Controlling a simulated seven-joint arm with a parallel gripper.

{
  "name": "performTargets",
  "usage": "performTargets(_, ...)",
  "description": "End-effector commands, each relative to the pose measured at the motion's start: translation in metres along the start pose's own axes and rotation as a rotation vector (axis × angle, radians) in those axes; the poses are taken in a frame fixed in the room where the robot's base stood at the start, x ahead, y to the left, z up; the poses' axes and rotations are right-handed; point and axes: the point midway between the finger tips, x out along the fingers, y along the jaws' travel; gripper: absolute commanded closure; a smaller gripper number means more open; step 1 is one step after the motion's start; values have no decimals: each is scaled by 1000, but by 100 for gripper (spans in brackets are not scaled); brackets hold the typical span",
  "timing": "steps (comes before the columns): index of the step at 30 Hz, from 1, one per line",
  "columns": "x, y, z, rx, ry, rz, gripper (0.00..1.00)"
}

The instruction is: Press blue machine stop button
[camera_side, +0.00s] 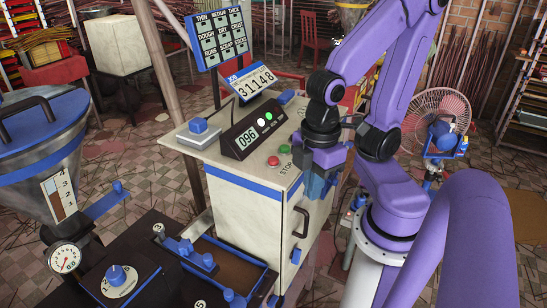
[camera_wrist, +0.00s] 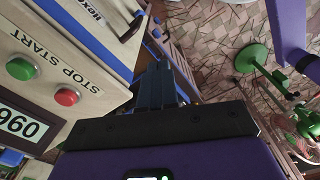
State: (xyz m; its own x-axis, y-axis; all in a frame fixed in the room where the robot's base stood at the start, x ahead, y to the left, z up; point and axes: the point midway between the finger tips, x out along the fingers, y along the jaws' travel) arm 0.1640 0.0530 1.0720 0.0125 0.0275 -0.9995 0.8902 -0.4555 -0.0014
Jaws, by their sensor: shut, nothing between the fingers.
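The machine is a cream cabinet with blue bands (camera_side: 240,186) in the middle of the side view. Its red stop button (camera_side: 274,161) sits on the top near the right edge, beside a green start button (camera_side: 284,149). In the wrist view the red stop button (camera_wrist: 67,97) and green start button (camera_wrist: 21,68) show at the left, with STOP and START printed next to them. My gripper (camera_side: 318,190) is shut and empty, beside the cabinet's right side and apart from the buttons. Its fingers also show in the wrist view (camera_wrist: 161,72), right of the red button.
A display reading 096 (camera_side: 246,138) stands behind the buttons. A counter sign (camera_side: 252,80) and a label board (camera_side: 220,38) rise at the back. A dark handle (camera_side: 301,222) juts from the cabinet front. A blue-banded hopper (camera_side: 40,150) stands at left, a fan (camera_side: 437,115) at right.

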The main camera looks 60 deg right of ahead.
Motion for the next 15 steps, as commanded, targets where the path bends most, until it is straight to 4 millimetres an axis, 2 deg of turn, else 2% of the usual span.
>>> performTargets(8,-3,7,0,99,-17,-26,100)
performTargets(15,-16,24,1,421,-71,-133,100)
